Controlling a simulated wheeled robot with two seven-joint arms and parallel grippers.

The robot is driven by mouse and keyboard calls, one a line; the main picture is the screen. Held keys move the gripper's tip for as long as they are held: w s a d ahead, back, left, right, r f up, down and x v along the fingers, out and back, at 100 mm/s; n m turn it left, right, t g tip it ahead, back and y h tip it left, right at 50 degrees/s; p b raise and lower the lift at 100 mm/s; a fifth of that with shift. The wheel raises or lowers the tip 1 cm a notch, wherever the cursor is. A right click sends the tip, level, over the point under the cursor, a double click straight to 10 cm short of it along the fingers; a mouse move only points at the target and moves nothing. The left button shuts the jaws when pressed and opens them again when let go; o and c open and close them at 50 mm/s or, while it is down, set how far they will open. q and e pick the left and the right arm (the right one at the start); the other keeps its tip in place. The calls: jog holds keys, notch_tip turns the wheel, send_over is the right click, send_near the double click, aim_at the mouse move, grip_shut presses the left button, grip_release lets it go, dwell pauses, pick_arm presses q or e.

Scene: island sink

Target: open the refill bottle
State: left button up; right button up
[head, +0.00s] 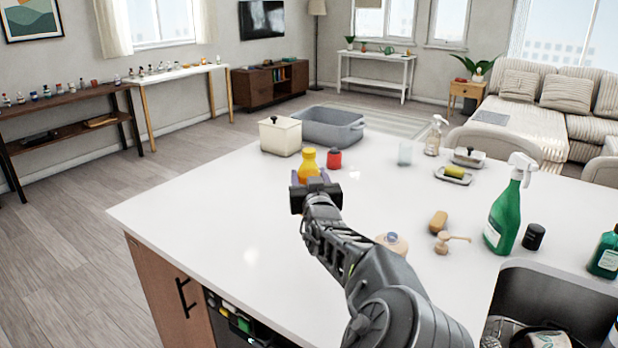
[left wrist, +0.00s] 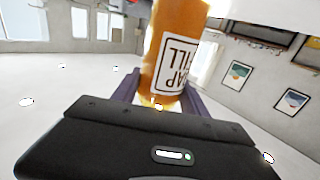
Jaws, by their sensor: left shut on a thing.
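The refill bottle (head: 308,160) is orange-yellow, at the far left part of the white island top. In the left wrist view its body (left wrist: 173,50) fills the middle, with a white label that reads upside down. My left gripper (head: 311,179) is shut on the bottle, with a purple finger on each side of it. The bottle's lower part is hidden behind the gripper. I cannot tell whether its base touches the counter. Its top looks yellow in the head view; I cannot tell whether a cap is on. My right gripper is in neither view.
A small red container (head: 334,159) stands close right of the bottle. Behind are a cream canister (head: 280,137) and a grey tub (head: 330,127). The counter's left front is clear.

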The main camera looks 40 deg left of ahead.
pick_arm(q)
grip_shut()
dwell(0.5)
